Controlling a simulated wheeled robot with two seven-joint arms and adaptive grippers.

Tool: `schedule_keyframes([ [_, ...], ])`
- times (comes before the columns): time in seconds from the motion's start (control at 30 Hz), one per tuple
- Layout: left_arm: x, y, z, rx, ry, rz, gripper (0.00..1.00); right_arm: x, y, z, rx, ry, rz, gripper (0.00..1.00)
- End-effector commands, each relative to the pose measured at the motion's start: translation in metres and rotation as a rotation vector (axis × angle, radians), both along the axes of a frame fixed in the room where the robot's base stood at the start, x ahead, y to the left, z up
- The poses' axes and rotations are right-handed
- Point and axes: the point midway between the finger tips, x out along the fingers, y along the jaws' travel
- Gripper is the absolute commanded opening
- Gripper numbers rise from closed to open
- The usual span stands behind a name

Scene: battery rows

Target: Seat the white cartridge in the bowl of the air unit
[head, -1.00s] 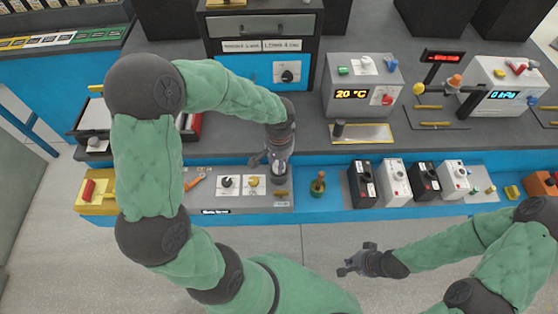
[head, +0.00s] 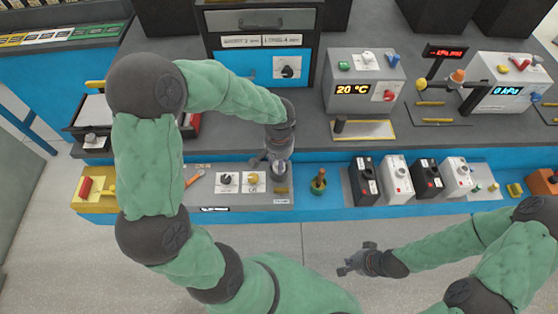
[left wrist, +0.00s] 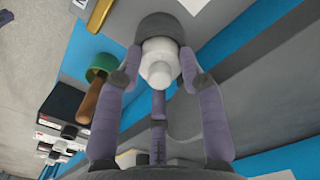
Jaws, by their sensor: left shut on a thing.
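The white cartridge (left wrist: 158,62) is between the fingers of my left gripper (left wrist: 160,82) in the left wrist view, and the gripper is shut on it. A dark grey round bowl (left wrist: 158,27) sits directly beyond the cartridge and lines up with it there. I cannot tell how far the cartridge's far end is inside the bowl. In the head view my left gripper (head: 276,165) points down at the right end of the grey panel, and its fingers hide most of the bowl. My right gripper (head: 357,260) is empty, with fingers spread, over the floor in front of the bench.
A green pot with a wooden handle (head: 319,182) stands just right of the left gripper. Several black and white boxes (head: 395,180) stand further right. Two white plates with knobs (head: 240,182) lie left of the gripper. A 20 °C unit (head: 362,80) stands behind.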

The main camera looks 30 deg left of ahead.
Motion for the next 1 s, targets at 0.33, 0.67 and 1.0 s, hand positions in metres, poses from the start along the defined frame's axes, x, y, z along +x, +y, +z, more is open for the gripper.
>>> schedule_keyframes([
  [0.33,0.0,0.0,-0.008,0.0,0.0,0.0,0.07,0.0,0.0,-0.007,0.0,0.0,0.0,0.0],
  [0.67,0.0,0.0,-0.008,0.0,0.0,0.0,0.67,0.0,0.0,-0.006,0.0,0.0,0.0,0.0],
  [1.0,0.001,0.0,0.011,0.001,-0.005,0.001,0.67,0.0,0.0,-0.006,0.0,0.0,0.0,0.0],
])
